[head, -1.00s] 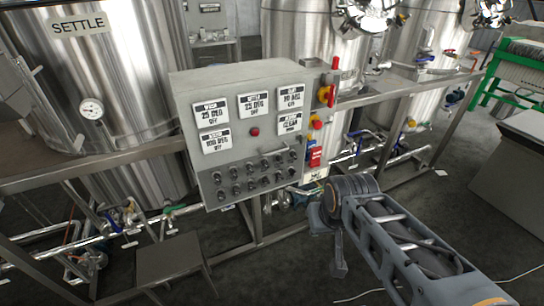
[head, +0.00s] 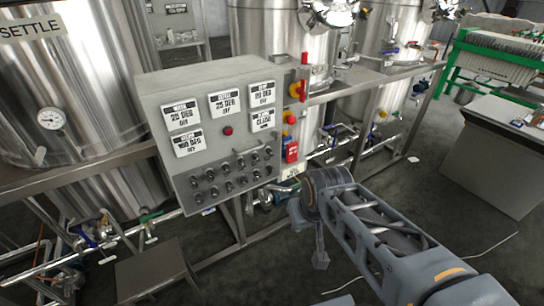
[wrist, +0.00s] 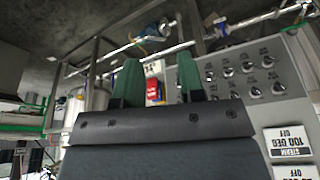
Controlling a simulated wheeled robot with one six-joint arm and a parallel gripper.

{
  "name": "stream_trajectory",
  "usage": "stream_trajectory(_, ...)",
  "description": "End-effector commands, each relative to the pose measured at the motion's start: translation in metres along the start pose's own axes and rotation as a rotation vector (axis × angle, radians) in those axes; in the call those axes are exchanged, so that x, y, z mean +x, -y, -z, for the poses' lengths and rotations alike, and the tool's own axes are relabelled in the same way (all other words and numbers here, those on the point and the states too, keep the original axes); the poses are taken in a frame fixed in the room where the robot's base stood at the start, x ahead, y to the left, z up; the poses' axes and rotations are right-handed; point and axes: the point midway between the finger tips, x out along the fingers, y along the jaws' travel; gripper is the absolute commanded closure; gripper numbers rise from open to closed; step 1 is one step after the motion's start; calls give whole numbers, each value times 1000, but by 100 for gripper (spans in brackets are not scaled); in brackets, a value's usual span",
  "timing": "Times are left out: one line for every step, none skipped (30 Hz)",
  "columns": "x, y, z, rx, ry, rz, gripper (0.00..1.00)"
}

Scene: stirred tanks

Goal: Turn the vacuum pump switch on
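A grey control panel (head: 150,90) stands left of my arm, with rows of black knob switches (head: 228,179) on its lower front. I cannot read which one belongs to the vacuum pump. Its right side face carries a red and yellow rotary handle (head: 295,89) and a red and blue switch box (head: 291,150). In the wrist view the panel is upside down at the right, with its knobs (wrist: 247,68). My gripper (wrist: 158,80) is open, its two green fingers apart and empty. The red and blue box (wrist: 154,92) shows between them, beyond the fingertips. In the head view the gripper is mostly hidden behind my wrist.
Steel tanks (head: 285,45) stand behind the panel on a metal frame with pipes below. A small metal stand (head: 150,272) is at the lower left. A grey cabinet (head: 490,155) stands at the right.

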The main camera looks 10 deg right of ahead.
Motion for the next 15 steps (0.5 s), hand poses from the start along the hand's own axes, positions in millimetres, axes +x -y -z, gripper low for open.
stream_trajectory(22,-7,-7,25,27,-8,64)
stream_trajectory(33,-11,-10,42,47,-13,64)
stream_trajectory(50,-20,-14,60,75,-32,64)
stream_trajectory(65,-28,-15,69,82,-53,64)
stream_trajectory(81,-40,-13,72,69,-82,64)
stream_trajectory(100,-56,-5,63,25,-125,64)
stream_trajectory(109,-66,2,51,-14,-153,64)
stream_trajectory(118,-76,10,36,-56,-178,64)
stream_trajectory(129,-87,21,9,-115,-209,64)
stream_trajectory(137,-94,29,-14,-162,-229,64)
stream_trajectory(144,-101,38,-40,-211,-247,64)
stream_trajectory(152,-109,49,-79,-282,-266,64)
stream_trajectory(156,-113,59,-111,-338,-277,64)
stream_trajectory(161,-116,68,-145,-396,-284,64)
stream_trajectory(164,-117,80,-191,-475,-286,64)
